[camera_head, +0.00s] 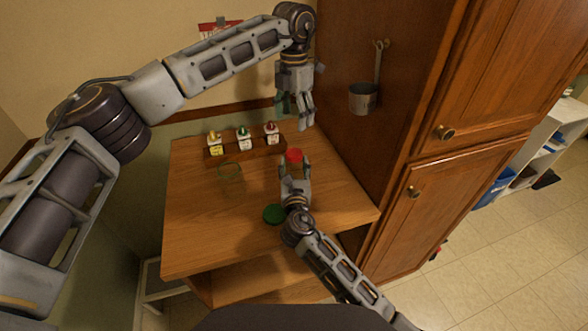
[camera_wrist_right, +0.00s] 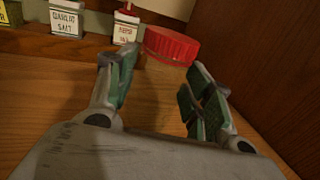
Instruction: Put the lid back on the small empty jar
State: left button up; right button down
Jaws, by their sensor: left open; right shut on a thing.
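A red ribbed lid (camera_head: 294,155) is between the fingertips of my right gripper (camera_head: 294,165), which is shut on it. The red lid also shows in the right wrist view (camera_wrist_right: 172,45), at the tips of the green-padded fingers (camera_wrist_right: 163,62). My left gripper (camera_head: 295,110) is open and empty, above the back right of the table, fingers down.
A wooden rack (camera_head: 257,147) with several labelled spice containers stands along the table's back edge. A tall wooden cabinet (camera_head: 430,150) rises close on the right, with a hanging metal ladle (camera_head: 363,98). The table's left front (camera_head: 195,235) is clear.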

jog(key=c, duration=0.5)
grip_release()
jog(key=shift+c, duration=0.2)
jog(key=shift+s+d, duration=0.2)
jog(key=shift+s, duration=5.8)
jog(key=shift+f, duration=0.1)
